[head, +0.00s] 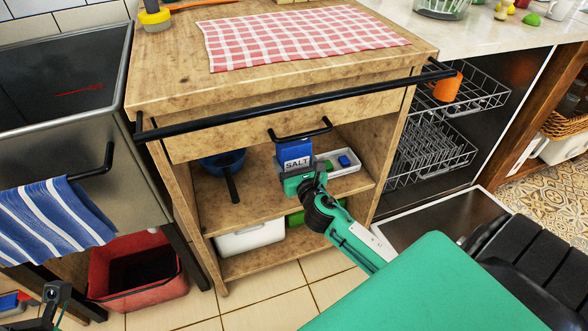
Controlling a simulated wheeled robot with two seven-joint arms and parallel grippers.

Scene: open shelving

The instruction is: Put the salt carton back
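The salt carton (295,155) is blue with a white band reading SALT. It is upright in the open upper compartment of the wooden cart, below the drawer. My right gripper (303,176) reaches in from the lower right and is right at the carton's lower part. Its fingertips and the carton's base are hidden by the gripper body, so I cannot tell whether it grips the carton or whether the carton rests on the shelf (262,203). My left gripper (55,294) is at the lower left edge, far from the carton, partly cut off.
A dark blue pan (224,160) is left of the carton; a white tray (343,163) with a blue item is to its right. The drawer handle (302,133) and long black rail (300,108) are above. An open dishwasher rack (432,155) stands to the right.

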